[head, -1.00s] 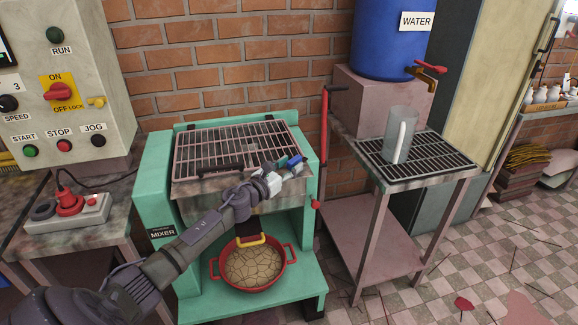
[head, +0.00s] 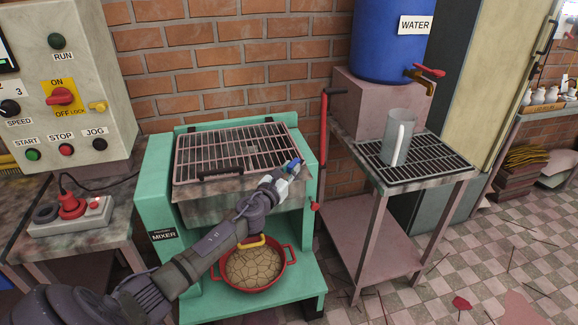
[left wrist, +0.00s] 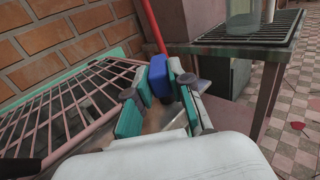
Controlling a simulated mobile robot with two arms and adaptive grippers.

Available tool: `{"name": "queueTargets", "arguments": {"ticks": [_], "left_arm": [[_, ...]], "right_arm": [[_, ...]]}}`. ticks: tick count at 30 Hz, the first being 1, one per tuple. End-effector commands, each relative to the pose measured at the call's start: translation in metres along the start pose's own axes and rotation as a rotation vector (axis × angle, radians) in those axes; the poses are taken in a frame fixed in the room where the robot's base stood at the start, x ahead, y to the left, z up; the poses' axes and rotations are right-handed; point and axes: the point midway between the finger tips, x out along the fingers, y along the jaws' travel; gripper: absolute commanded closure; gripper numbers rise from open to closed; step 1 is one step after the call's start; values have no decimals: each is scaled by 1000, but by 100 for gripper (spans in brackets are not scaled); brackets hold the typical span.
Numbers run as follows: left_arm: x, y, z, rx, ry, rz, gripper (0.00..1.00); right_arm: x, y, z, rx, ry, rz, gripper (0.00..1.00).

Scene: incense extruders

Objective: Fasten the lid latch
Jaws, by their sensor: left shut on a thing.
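The mixer (head: 160,185) is a teal frame with a grey trough. Its lid is a pinkish wire grate (head: 225,152) lying flat over the trough, with a black handle (head: 222,172) at its front. The blue lid latch (head: 293,161) is at the lid's right side; it shows better in the left wrist view (left wrist: 158,78). My left gripper (head: 288,170) is at that right front corner, shut on the blue latch. In the left wrist view its teal-padded fingers (left wrist: 158,105) stand on either side of the blue piece. The latch's lower part is hidden. My right gripper is not in view.
A red pan (head: 253,270) of cracked dough sits on the mixer's lower shelf. A red lever (head: 324,150) stands just right of the mixer. Beyond it, a rack (head: 440,165) holds a clear jug (head: 397,138) below a blue water barrel (head: 385,45). A control panel (head: 65,80) stands left.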

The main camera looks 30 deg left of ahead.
Motion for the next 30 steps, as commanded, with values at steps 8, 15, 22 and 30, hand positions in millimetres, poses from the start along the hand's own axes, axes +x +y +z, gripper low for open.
{"name": "queueTargets", "arguments": {"ticks": [8,15,22,30], "left_arm": [[2,-9,3,-6,0,253,100],[4,-14,0,-5,-1,466,100],[6,-16,0,-3,-1,623,100],[7,-17,1,-1,-2,730,100]], "right_arm": [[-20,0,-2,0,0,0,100],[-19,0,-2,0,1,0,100],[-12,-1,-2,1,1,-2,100],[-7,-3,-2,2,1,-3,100]]}}
